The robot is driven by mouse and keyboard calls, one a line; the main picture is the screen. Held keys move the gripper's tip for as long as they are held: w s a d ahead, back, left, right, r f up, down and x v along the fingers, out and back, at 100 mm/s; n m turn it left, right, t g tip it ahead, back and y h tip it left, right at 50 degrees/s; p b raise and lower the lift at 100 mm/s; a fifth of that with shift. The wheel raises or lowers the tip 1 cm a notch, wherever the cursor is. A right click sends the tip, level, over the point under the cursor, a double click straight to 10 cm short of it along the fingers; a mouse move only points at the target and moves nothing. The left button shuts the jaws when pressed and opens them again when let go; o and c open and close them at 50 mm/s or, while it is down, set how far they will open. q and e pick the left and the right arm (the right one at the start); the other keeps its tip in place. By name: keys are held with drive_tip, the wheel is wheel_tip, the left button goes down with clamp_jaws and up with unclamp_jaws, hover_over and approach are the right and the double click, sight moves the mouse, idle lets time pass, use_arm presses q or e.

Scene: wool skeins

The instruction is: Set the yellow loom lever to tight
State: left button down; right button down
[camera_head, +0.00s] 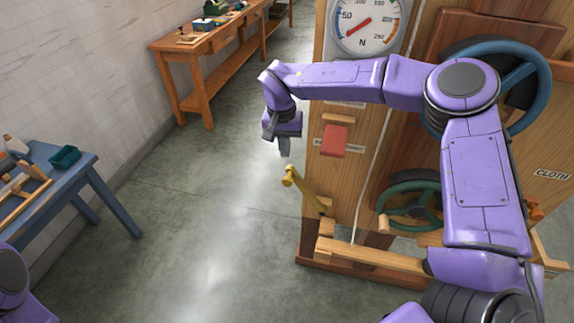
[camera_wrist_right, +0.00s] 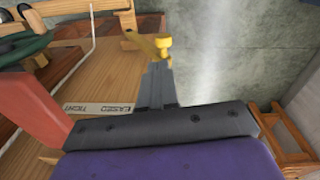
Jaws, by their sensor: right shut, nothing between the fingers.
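The yellow lever (camera_head: 305,192) sticks out from the left edge of the wooden loom panel in the head view. Its knob (camera_head: 289,176) points up and left. In the right wrist view the yellow lever (camera_wrist_right: 160,45) lies just beyond the fingertips. My right gripper (camera_head: 284,146) is shut and empty, pointing down just above the knob; a small gap seems to separate them. The closed fingers also show in the right wrist view (camera_wrist_right: 158,88). A label strip (camera_wrist_right: 98,108) there reads TIGHT at left and EASED at right. The lever leans to the EASED side. My left gripper is out of view.
A red block (camera_head: 333,141) juts from the panel beside my right gripper. A green wheel (camera_head: 384,222), a blue wheel (camera_head: 541,92) and a dial (camera_head: 362,25) are on the loom. A blue table (camera_head: 84,170) stands left. Bare floor lies between.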

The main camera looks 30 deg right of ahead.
drive_tip(key=shift+w+r, duration=0.1)
drive_tip(key=shift+r, duration=0.75)
